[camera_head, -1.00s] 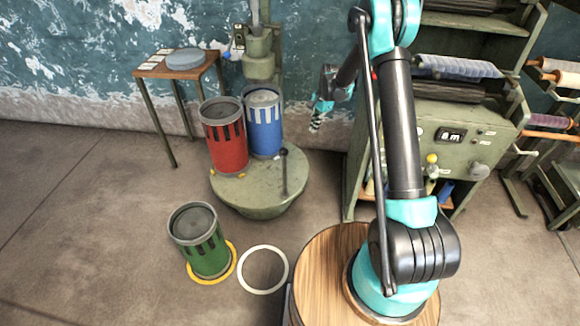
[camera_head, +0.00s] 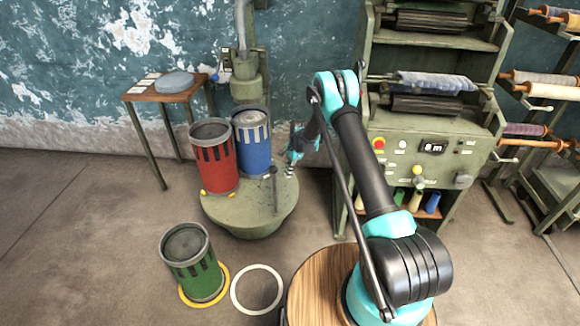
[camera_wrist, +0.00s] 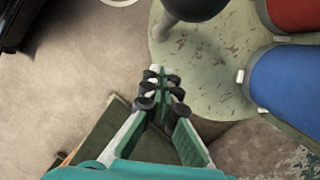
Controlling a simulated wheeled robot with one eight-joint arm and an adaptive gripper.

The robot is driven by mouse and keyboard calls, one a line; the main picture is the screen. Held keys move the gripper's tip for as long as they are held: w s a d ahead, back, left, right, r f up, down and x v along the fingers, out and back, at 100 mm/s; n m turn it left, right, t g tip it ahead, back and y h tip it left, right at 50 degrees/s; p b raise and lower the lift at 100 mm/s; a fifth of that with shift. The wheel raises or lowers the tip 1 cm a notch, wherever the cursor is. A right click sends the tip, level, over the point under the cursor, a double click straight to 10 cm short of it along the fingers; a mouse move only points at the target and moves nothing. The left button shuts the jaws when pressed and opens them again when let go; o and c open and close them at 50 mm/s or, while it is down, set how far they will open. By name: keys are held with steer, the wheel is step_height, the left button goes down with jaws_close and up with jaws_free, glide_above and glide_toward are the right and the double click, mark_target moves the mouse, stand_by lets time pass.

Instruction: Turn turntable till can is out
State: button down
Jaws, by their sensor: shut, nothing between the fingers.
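The green turntable (camera_head: 245,215) stands in the middle and bears a red can (camera_head: 216,172) and a blue can (camera_head: 254,155). The blue can is behind and right of the red one. An upright post with a dark knob (camera_head: 273,172) rises from the turntable's right part. My gripper (camera_head: 289,172) is shut and empty, just right of the post. In the wrist view, the fingertips (camera_wrist: 160,85) overlap the turntable's edge (camera_wrist: 205,70), with a visible gap to the post (camera_wrist: 182,35). The blue can (camera_wrist: 288,85) and red can (camera_wrist: 295,14) are to the right there.
A green can (camera_head: 195,270) stands on the floor, on a yellow ring (camera_head: 222,290). An empty white ring (camera_head: 235,295) lies beside it. A machine column (camera_head: 245,85) stands behind the turntable. A control cabinet (camera_head: 400,160) is close on the right. A small table (camera_head: 150,95) stands back left.

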steer(key=shift+s+a+f, duration=0.3)
steer(key=shift+s+a, duration=0.1)
steer(key=shift+a, duration=0.2)
steer(key=shift+s+a+f, duration=0.3)
steer(key=shift+s+a, duration=0.05)
steer(key=shift+a, duration=0.3)
steer(key=shift+s+a+f, duration=0.3)
steer(key=shift+s+a, duration=0.1)
steer(key=shift+a, duration=0.2)
steer(key=shift+s+a, duration=0.1)
